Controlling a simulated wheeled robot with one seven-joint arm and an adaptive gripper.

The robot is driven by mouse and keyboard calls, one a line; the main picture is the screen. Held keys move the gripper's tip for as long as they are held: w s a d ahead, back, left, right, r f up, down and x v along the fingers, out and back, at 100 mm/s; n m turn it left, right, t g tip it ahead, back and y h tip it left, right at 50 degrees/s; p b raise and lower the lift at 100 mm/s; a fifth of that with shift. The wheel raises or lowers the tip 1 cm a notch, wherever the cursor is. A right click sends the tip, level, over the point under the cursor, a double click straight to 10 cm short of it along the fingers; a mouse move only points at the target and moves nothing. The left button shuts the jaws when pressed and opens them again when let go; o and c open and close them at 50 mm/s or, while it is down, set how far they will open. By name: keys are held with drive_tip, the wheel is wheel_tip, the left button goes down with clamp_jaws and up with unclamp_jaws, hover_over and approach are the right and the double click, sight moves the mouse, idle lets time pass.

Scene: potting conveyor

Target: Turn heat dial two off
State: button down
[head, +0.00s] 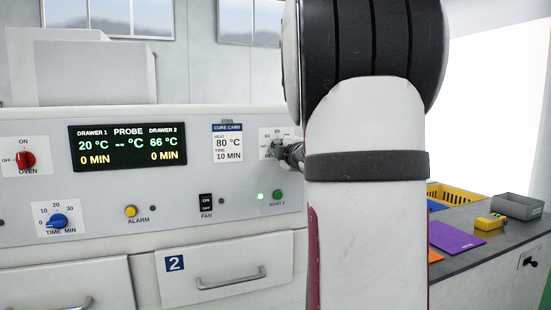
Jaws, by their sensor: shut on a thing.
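Heat dial two is the dial on the white scale plate (266,137) to the right of the cure card, with numbers such as 60 and 80 around it. My gripper (290,155) is at this dial and shut on it. Most of the gripper is hidden behind my arm, and the dial's pointer and the right part of its scale cannot be seen. The display (127,145) reads drawer 1 at 20 °C and drawer 2 at 66 °C, both with 0 min, and no probe value.
The panel also has a red oven dial (26,160), a blue time dial (57,221), a yellow alarm button (130,211), a black fan switch (206,203) and a green start button (278,195) beside a lit green lamp. Drawer 2 (226,268) is shut below. A counter (470,256) with trays stands right.

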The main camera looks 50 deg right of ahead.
drive_tip(key=shift+w+f+n+b, duration=0.1)
drive_tip(key=shift+f+n+b, duration=0.05)
drive_tip(key=shift+n+b, duration=0.5)
drive_tip(key=shift+n, duration=0.25)
drive_tip(key=c, duration=1.6)
unclamp_jaws()
drive_tip(key=shift+c, duration=0.2)
drive_tip(key=v, duration=1.2)
